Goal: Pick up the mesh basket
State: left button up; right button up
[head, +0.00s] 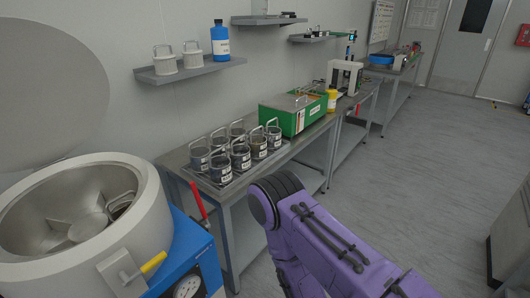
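Several grey cylindrical baskets (240,159) with wire handles and pale labels stand upright on a tray (225,184) on the metal bench; I cannot make out mesh on them at this size. The nearest ones are at the left end of the bench. A further basket-like part with a handle (120,203) sits inside the open round drum at the left. My purple arm comes in from the lower right, in front of the bench. Neither gripper is in view.
The open drum machine (85,262) with its raised lid (50,85) and a yellow-handled lever (153,262) fills the left. A green box (293,122) and a yellow bottle (332,99) stand farther along the bench. A wall shelf (190,72) holds two white pots.

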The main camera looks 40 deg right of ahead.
aim_at(257, 141)
jog(key=z, duration=2.35)
jog(key=i, duration=3)
jog(key=u, duration=3.65)
